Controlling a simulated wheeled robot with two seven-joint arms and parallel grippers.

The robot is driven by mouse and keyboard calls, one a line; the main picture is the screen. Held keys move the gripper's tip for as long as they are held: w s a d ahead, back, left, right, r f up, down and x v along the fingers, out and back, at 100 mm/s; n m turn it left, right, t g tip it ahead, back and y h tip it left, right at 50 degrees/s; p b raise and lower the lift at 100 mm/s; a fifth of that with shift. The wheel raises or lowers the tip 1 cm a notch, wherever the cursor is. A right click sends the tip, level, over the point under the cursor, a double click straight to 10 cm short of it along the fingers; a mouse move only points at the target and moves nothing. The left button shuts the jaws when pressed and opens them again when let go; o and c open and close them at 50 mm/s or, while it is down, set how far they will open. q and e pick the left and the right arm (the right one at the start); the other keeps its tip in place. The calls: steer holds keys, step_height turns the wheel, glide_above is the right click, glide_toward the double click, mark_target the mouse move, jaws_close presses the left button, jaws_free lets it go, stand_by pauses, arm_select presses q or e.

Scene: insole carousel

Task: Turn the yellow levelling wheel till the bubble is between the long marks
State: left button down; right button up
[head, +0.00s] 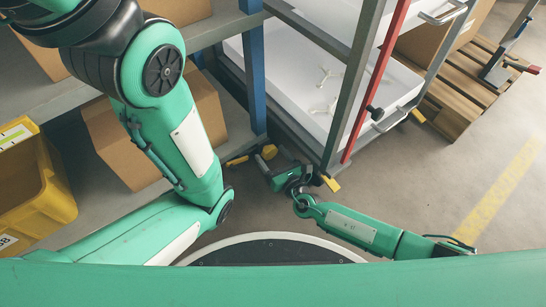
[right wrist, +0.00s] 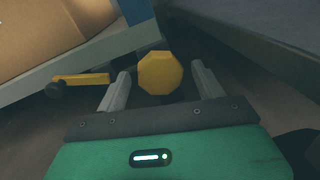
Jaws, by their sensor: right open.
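The yellow levelling wheel (right wrist: 160,73) is an eight-sided knob in the middle of the right wrist view. It also shows low by the blue post in the head view (head: 269,152). My right gripper (right wrist: 160,88) is open, with one grey finger to each side of the wheel and visible gaps between. I cannot tell how far the fingertips reach along it. The right gripper also shows in the head view (head: 272,166), close to the wheel. The bubble and its long marks are not visible in either view. My left gripper is out of view; only its arm shows.
A yellow lever (right wrist: 82,79) with a black end sits left of the wheel. A blue post (head: 254,80) rises behind it. A rack with white trays (head: 285,75) and a red bar (head: 375,85) stands right. Cardboard boxes (head: 130,145) and a yellow bin (head: 35,195) are left.

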steer(key=c, duration=1)
steer(key=shift+m, duration=1.4)
steer(key=o, duration=1)
